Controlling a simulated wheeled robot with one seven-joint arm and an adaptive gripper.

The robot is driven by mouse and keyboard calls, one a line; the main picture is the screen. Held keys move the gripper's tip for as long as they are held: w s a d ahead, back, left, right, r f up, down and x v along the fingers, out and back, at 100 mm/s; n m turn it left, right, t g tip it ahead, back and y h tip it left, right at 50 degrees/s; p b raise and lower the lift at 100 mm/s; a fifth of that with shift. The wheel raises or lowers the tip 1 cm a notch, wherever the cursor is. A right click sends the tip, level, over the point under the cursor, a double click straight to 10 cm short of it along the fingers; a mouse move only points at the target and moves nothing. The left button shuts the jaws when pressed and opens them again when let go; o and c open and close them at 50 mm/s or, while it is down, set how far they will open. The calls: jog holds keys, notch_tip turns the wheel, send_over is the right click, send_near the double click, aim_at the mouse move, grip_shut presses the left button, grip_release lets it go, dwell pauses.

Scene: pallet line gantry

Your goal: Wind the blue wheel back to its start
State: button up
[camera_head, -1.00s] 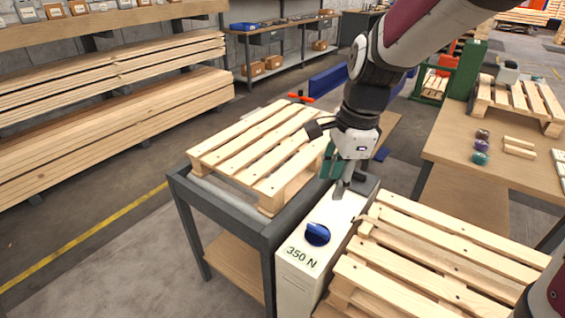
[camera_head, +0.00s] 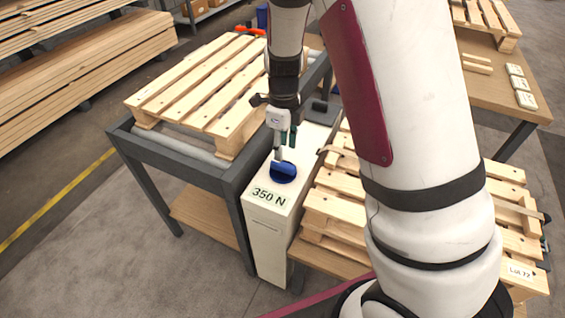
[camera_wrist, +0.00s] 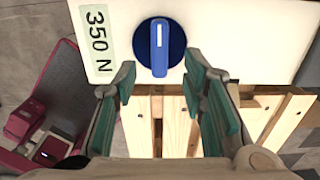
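The blue wheel (camera_head: 283,172) is a round knob with a raised grip bar, on top of a white box. In the wrist view the wheel (camera_wrist: 160,47) shows its bar pointing along the picture's vertical, with a white mark on it. The box (camera_head: 268,225) carries a "350 N" label (camera_wrist: 98,40) beside the wheel. My gripper (camera_head: 281,155) is just above and behind the wheel in the head view. In the wrist view my gripper (camera_wrist: 164,85) has its green-padded fingers apart, with nothing between them. The wheel's bar lies just beyond the fingertips.
A pallet (camera_head: 205,85) lies on a grey-framed table (camera_head: 170,150) left of the box. More stacked pallets (camera_head: 335,205) stand close on its right. A wooden bench (camera_head: 495,95) is at the upper right. Open floor lies at the lower left.

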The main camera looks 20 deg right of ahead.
aim_at(283, 164)
notch_tip(283, 164, down, 6)
jog(key=shift+f+b, duration=0.25)
jog(key=shift+b, duration=0.35)
grip_shut()
